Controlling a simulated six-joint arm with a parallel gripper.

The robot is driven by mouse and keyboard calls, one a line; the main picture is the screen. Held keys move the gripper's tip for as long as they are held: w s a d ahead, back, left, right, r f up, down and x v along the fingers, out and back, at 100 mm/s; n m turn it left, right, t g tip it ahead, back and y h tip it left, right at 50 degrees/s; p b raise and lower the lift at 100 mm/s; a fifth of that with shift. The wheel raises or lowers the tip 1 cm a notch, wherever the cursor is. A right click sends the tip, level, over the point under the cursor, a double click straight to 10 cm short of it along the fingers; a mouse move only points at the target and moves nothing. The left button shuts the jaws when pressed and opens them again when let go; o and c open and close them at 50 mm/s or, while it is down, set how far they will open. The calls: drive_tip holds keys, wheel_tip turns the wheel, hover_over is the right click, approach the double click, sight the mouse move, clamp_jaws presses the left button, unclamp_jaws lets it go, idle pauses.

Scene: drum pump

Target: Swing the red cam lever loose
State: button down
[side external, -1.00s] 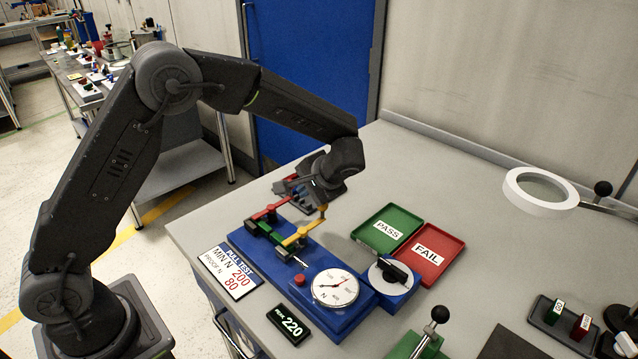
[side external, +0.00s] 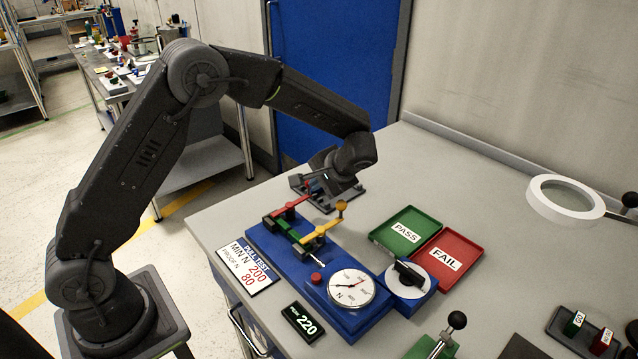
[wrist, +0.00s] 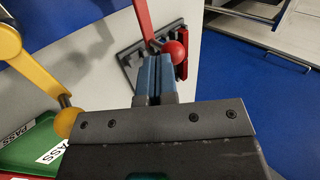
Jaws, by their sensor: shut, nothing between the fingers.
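The red cam lever (side external: 292,203) sits on the left end of the blue pull-test fixture (side external: 268,240), its arm rising toward the back right. In the wrist view, its red ball knob (wrist: 175,51) is just past my fingertips, slightly right of them. My gripper (side external: 317,184) is shut and empty, near the end of the lever; its two blue-grey fingers (wrist: 154,62) lie together. They look close to the ball, but I cannot tell whether they touch it. A yellow lever (side external: 321,229) with a yellow ball stands beside the red one, and a green piece lies between their bases.
A dark slotted rack (side external: 330,198) lies on the table behind the fixture, under my gripper. The green PASS tray (side external: 398,222) and red FAIL tray (side external: 468,243) are to the right. A round gauge (side external: 351,288) is on the fixture's front.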

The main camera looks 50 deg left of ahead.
drive_tip(key=s+a+n+g+h, duration=0.1)
drive_tip(key=a+n+g+h, duration=0.2)
drive_tip(key=a+n+g, duration=0.3)
drive_tip(key=shift+s+a+n, duration=0.35)
drive_tip(key=shift+a+n, duration=0.9)
drive_tip(key=shift+n, duration=0.65)
drive_tip(key=shift+s+a+f, duration=0.1)
drive_tip(key=shift+s+a, duration=0.1)
drive_tip(key=shift+s, duration=0.05)
drive_tip(key=v, duration=1.2)
drive_tip(key=shift+w+d, duration=0.25)
